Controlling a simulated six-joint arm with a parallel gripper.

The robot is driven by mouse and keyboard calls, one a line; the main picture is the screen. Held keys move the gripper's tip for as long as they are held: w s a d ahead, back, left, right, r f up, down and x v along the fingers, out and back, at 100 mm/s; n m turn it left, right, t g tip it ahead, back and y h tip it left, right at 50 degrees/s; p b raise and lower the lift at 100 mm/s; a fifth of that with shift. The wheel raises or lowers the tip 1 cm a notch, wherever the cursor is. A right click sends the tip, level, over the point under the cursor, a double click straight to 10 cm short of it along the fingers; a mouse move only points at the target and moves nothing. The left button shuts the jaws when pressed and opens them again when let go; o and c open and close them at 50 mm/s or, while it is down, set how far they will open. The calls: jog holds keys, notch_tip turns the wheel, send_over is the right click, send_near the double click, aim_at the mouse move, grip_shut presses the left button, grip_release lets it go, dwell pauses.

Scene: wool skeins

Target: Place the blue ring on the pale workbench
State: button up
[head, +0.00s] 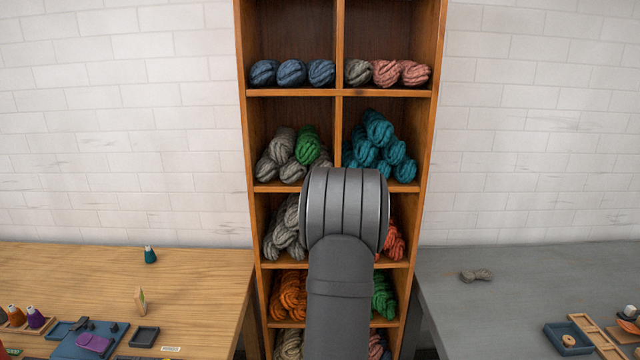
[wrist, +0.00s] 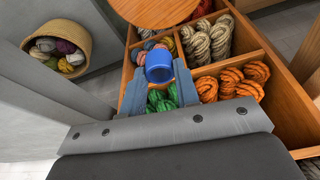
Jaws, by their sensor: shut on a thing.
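The blue ring (wrist: 158,76) shows in the wrist view, held between the two fingertips of my gripper (wrist: 158,70). The gripper is shut on it, in front of the shelf compartments. In the head view my arm hides both the ring and the gripper. The pale wooden workbench (head: 205,290) stands at the left in the head view. Its top is bare in the middle and toward the back right.
The shelf (head: 338,93) holds wool skeins. A grey bench (head: 450,300) stands right. A basket (wrist: 60,45) and round wooden top (wrist: 155,10) show in the wrist view.

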jog(key=s+a+f+n, duration=0.1)
jog(key=s+a+n, duration=0.1)
jog(key=a, duration=0.4)
jog(key=w+d+r+m+h, duration=0.1)
jog(key=d+r+m, duration=0.2)
jog(key=d, duration=0.8)
jog(key=w+d+r+m, duration=0.1)
jog(key=d+r+m, duration=0.15)
jog(key=d, duration=0.95)
jog(key=s+d+r+m, duration=0.2)
jog(key=s+d, duration=0.1)
jog(key=d, duration=0.5)
jog(key=s+d+r+m+g, duration=0.1)
jog(key=s+d+r+m, duration=0.1)
jog(key=s+d, duration=0.2)
jog(key=s+d+r+m+h, duration=0.1)
jog(key=s+d+r+m, duration=0.1)
jog(key=d, duration=0.9)
jog(key=shift+s+d+r, duration=0.3)
jog(key=shift+s+r, duration=0.2)
jog(key=shift+s, duration=0.75)
